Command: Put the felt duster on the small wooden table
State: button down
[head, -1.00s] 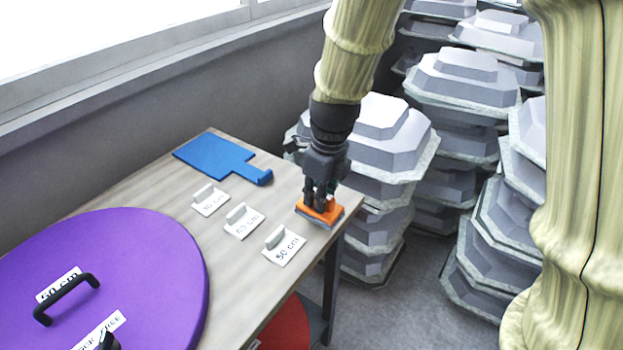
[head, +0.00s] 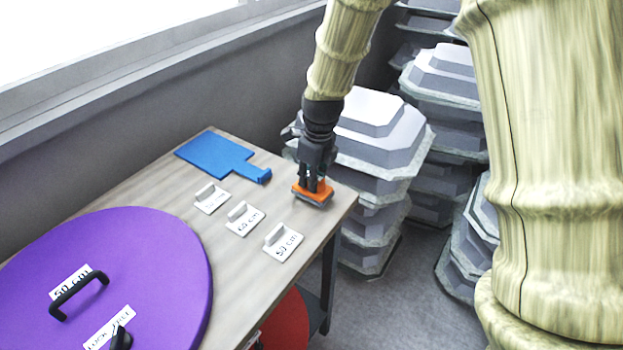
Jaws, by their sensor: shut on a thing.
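The felt duster (head: 312,194) has an orange top and a thin grey layer beneath. It is near the far right corner of the wooden table (head: 290,278), over the bare top. My gripper (head: 314,181) points down from above and is shut on the duster's orange part, with the fingers partly hiding it. The duster looks close to level, at or just above the tabletop; I cannot tell whether it touches.
Several white labelled plates with grips (head: 283,243) lie left of the duster. A blue paddle-shaped board (head: 218,156) lies behind them, and a large purple disc (head: 150,262) covers the near left. Stacked grey moulds (head: 375,145) stand just beyond the table's right edge.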

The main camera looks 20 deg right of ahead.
jog(key=shift+f, duration=0.75)
jog(key=shift+f, duration=0.15)
jog(key=c, duration=1.3)
grip_release()
jog(key=shift+s+d+r+b, duration=0.2)
jog(key=shift+r+b, duration=0.25)
jog(key=shift+r, duration=1.6)
jog(key=shift+s+d+r+b, duration=0.15)
jog(key=shift+r+b, duration=0.25)
jog(key=shift+r, duration=1.65)
jog(key=shift+s+d+r+b, duration=0.15)
jog(key=shift+r+b, duration=0.3)
jog(key=shift+r, duration=1.6)
